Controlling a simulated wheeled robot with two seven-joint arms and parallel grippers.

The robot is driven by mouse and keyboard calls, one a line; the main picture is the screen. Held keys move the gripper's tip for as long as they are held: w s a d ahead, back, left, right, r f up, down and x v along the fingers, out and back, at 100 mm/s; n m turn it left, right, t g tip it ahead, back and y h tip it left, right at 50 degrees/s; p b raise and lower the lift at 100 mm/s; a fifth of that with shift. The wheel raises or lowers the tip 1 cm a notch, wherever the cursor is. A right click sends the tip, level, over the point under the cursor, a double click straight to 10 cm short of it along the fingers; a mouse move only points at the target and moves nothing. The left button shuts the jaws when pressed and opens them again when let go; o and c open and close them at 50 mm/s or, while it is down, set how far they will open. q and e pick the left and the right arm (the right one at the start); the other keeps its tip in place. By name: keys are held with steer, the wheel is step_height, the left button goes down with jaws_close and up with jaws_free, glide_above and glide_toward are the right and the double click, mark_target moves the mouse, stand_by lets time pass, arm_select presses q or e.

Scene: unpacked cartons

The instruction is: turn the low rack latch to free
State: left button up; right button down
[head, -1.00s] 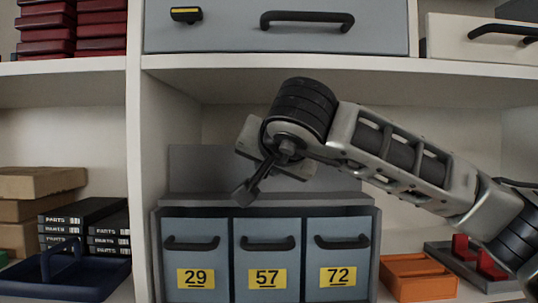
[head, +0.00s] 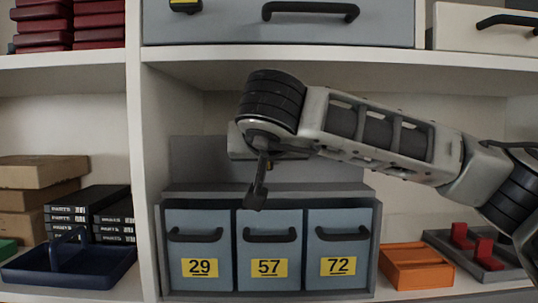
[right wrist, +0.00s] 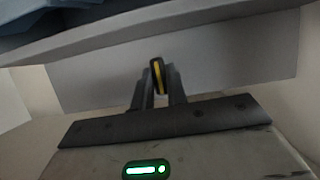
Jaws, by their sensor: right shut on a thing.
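The low rack (head: 376,245) stands on the middle shelf, with three blue-grey drawers labelled 29, 57 and 72 and a plain grey panel (head: 330,160) above them. The latch (right wrist: 158,76) is a small black handle with a yellow stripe, seen in the right wrist view in front of the grey panel. My right gripper (right wrist: 156,88) is shut on it, one dark finger on each side. My left gripper is not in view.
A large drawer (head: 230,27) with a black handle is above the shelf board. An orange tray (head: 415,268) and a grey tray with red blocks (head: 484,262) stand to the right. A blue carrier (head: 70,270), black boxes and cartons are on the left.

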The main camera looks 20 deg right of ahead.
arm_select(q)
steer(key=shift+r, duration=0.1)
arm_select(e)
steer(key=c, duration=1.4)
jaws_free()
